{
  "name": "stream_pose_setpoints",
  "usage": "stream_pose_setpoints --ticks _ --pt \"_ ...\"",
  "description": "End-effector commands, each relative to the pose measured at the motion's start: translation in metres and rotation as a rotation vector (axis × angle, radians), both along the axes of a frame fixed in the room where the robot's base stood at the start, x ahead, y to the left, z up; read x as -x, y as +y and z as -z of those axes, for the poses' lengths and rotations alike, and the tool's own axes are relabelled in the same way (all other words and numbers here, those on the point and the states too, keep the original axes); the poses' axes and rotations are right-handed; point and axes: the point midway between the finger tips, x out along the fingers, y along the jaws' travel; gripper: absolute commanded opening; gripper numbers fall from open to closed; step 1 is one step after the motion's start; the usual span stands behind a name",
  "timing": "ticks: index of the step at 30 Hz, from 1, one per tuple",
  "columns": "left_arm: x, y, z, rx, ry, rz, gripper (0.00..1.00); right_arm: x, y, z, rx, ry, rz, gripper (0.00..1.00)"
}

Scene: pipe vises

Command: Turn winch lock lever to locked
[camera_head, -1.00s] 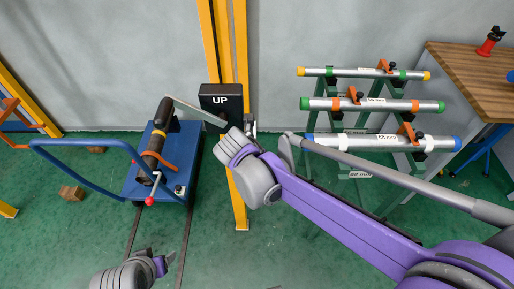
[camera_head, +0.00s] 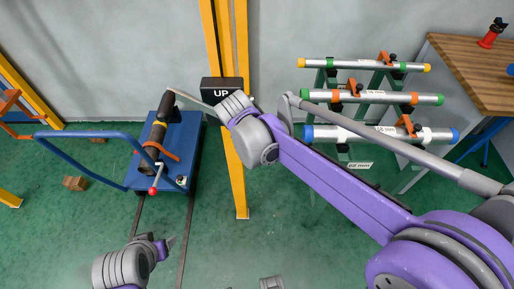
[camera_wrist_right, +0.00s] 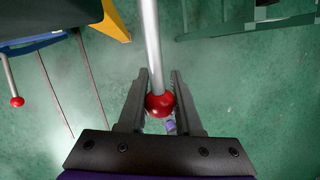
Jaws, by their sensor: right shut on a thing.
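A metal lever rod with a red ball knob (camera_wrist_right: 160,104) stands in the middle of the right wrist view. My right gripper (camera_wrist_right: 161,100) is shut around the rod end, with the knob between its fingers. In the head view my right wrist (camera_head: 255,138) is just in front of the yellow post, below and right of the black box marked UP (camera_head: 221,90); its fingers and the held lever are hidden there. My left gripper (camera_head: 167,244) is low at the left, apart from everything; its jaw gap is unclear.
A blue cart (camera_head: 180,145) with a red-knobbed handle (camera_head: 152,191) stands left of the yellow post (camera_head: 241,190). A rack of clamped pipes (camera_head: 375,98) and a wooden-topped bench (camera_head: 470,70) are on the right. Green floor is open in front.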

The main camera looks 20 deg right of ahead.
Motion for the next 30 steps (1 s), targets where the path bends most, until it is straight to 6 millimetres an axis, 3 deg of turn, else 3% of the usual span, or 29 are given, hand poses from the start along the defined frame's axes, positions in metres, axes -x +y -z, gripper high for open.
stream_pose_setpoints --ticks 2,3,8,20,30 --pt "0.000 0.000 0.000 0.000 0.000 0.000 0.67 -0.001 0.000 -0.001 0.001 -0.002 0.000 0.00" --pt "0.000 0.000 0.000 0.000 0.000 0.000 0.67 -0.001 0.000 -0.001 0.002 -0.001 0.000 0.37" --pt "0.000 0.000 0.000 0.000 0.000 0.000 0.67 -0.001 0.000 -0.001 0.001 -0.002 0.000 0.64" --pt "0.000 0.000 -0.001 0.000 0.000 0.000 0.67 0.001 0.003 -0.010 0.001 -0.001 -0.001 0.64" --pt "-0.001 0.000 -0.007 0.000 -0.003 0.000 0.67 0.013 0.019 -0.073 0.001 -0.001 -0.001 0.64"
